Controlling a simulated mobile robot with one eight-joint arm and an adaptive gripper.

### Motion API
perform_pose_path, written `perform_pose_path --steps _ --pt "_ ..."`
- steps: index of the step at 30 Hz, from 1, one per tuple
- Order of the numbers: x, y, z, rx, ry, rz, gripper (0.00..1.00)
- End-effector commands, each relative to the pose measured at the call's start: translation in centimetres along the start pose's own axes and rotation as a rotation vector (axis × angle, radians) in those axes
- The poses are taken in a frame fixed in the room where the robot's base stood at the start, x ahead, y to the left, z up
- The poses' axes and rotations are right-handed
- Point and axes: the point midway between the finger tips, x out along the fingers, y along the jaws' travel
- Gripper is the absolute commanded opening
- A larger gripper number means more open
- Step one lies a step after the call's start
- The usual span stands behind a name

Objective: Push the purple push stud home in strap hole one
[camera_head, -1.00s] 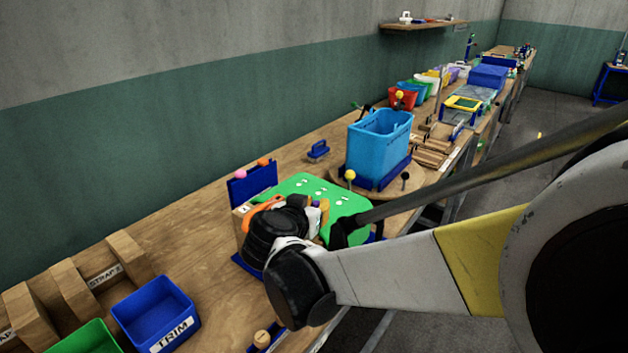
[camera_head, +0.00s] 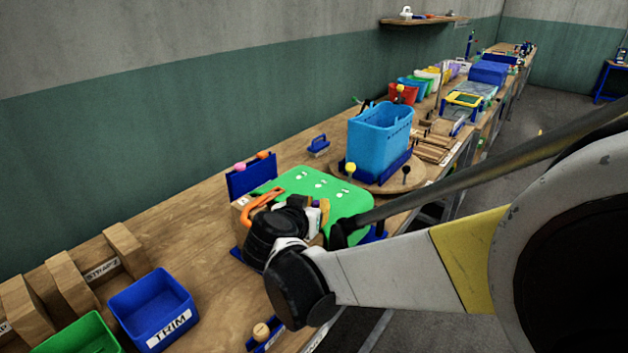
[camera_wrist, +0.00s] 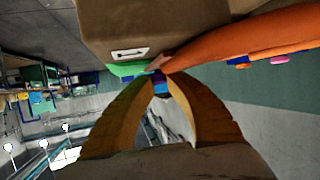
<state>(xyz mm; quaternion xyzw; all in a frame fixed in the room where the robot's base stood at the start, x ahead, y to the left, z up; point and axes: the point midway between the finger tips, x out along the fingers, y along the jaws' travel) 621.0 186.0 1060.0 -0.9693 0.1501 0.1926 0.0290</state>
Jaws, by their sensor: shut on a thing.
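My gripper (camera_head: 320,212) is over the near side of the green panel (camera_head: 318,187), mostly hidden by my wrist in the head view. In the wrist view its two orange-brown fingers (camera_wrist: 162,76) meet at the tips on a small thing. A little blue-purple shows there, seemingly the purple push stud (camera_wrist: 159,77), but its shape is too small and covered to read. An orange strap (camera_head: 262,206) arches beside the panel; it also shows in the wrist view (camera_wrist: 240,42), running from near the fingertips to the right. I cannot make out strap hole one or whether the stud touches it.
A brown block (camera_wrist: 150,25) with a white slotted plate (camera_wrist: 130,54) is close to the fingertips. A blue upright plate (camera_head: 250,178) stands behind the strap. A light-blue bin (camera_head: 378,142) stands beyond the panel. The blue TRIM bin (camera_head: 152,308) is at lower left.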

Motion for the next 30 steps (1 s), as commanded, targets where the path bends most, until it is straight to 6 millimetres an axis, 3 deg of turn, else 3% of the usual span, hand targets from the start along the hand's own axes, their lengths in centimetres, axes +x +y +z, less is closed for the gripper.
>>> perform_pose_path --steps 7,9,10,22,30 --pt "0.3 0.0 0.7 0.0 0.0 0.0 0.07" --pt "0.2 0.0 0.6 0.0 0.0 0.0 0.35" --pt "0.2 0.0 0.6 0.0 0.0 0.0 0.41" --pt "-0.6 0.0 0.6 -0.001 0.0 -0.001 0.41" --pt "-6.2 -0.1 0.6 -0.002 0.0 -0.004 0.41"
